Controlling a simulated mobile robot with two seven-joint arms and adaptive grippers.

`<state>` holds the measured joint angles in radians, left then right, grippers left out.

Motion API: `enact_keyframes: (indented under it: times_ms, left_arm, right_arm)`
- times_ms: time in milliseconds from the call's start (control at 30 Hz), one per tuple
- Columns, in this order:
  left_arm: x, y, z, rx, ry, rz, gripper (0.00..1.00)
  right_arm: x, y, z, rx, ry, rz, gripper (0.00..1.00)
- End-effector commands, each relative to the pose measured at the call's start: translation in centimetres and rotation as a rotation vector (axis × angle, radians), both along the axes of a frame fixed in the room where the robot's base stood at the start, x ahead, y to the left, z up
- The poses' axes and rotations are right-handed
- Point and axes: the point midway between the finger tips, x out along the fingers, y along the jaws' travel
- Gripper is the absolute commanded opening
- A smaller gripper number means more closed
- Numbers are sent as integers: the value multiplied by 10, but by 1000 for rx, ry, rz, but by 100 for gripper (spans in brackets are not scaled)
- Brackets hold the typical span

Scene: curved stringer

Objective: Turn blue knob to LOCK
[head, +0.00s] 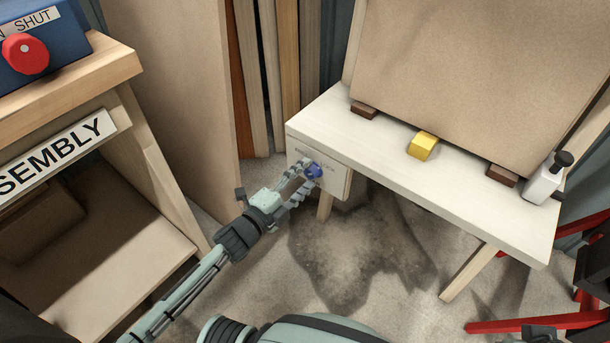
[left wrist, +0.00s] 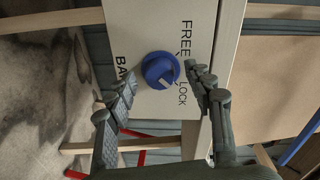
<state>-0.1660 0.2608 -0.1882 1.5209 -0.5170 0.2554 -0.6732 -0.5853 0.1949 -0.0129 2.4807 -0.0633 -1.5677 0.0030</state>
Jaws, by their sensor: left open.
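The blue knob (head: 314,171) is on the front panel (head: 334,180) of a white bench at centre. In the left wrist view the knob (left wrist: 158,70) has a pale mark on its lower right part, toward the word LOCK; FREE is printed above LOCK. My left gripper (head: 302,183) reaches up to the panel and is open. Its fingers (left wrist: 160,72) stand on either side of the knob; I cannot tell whether they touch it. Dark parts at the lower right edge of the head view may be my right gripper; its jaws cannot be made out.
A large tan board (head: 480,70) leans on the white bench (head: 470,205), with a yellow block (head: 422,146) and a white, black-topped object (head: 545,180). A wooden assembly stand (head: 130,72) with a red knob (head: 26,54) is at left. Red legs (head: 535,322) stand at right.

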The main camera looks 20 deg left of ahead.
Motion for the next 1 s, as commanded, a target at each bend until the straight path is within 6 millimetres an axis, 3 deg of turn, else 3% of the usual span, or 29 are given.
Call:
enact_keyframes:
  times_ms: [500, 700, 1000]
  left_arm:
    - [-92, 33, 6, 1, 2, 0, 53]
    - [-106, 38, 8, 1, 1, 0, 53]
    - [-107, 39, 8, 1, 0, 0, 53]
  right_arm:
    - [1, 1, 0, 1, -2, 1, 0]
    - [1, 1, 0, 1, -2, 1, 0]
    - [1, 1, 0, 0, -2, 0, 0]
